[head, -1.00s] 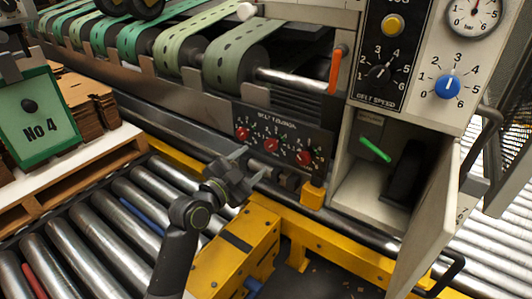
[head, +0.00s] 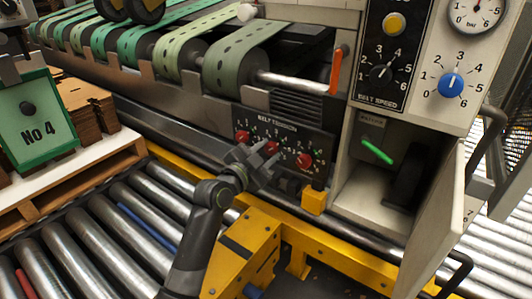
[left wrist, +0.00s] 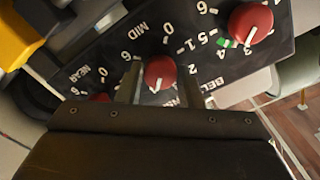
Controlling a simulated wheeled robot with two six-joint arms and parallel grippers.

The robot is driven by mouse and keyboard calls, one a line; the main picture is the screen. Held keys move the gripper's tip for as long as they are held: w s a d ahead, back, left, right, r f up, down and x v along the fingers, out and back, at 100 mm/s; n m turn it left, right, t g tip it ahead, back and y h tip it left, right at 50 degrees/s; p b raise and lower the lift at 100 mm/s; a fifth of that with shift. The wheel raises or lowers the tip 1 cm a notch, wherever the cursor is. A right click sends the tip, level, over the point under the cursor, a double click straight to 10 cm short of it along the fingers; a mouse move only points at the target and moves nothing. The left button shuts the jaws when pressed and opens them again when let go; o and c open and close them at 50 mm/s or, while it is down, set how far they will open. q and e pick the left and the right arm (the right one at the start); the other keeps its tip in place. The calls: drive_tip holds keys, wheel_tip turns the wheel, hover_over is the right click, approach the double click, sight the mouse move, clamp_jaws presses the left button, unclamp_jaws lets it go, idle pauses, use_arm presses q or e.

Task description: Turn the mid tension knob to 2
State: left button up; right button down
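The belt tension panel (head: 322,143) carries three red knobs in a row. The mid knob (head: 272,148) is the middle one; in the left wrist view it (left wrist: 160,72) has a white pointer line aimed down the picture. The number it points at is partly hidden, so I cannot tell its setting. My left gripper (head: 265,154) is at the mid knob. In the left wrist view, its fingers (left wrist: 160,82) stand apart, one on each side of the knob; I cannot tell whether they touch it. My right gripper is not in view.
The neighbouring red knobs (head: 242,136) and (head: 304,161) sit close on both sides. A yellow block (head: 314,201) is below the panel. An open cabinet door (head: 432,215) stands at the right. A roller conveyor (head: 100,240) runs along the lower left.

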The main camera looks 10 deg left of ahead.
use_arm(q)
drive_tip(key=c, duration=0.5)
drive_tip(key=shift+o, duration=0.2)
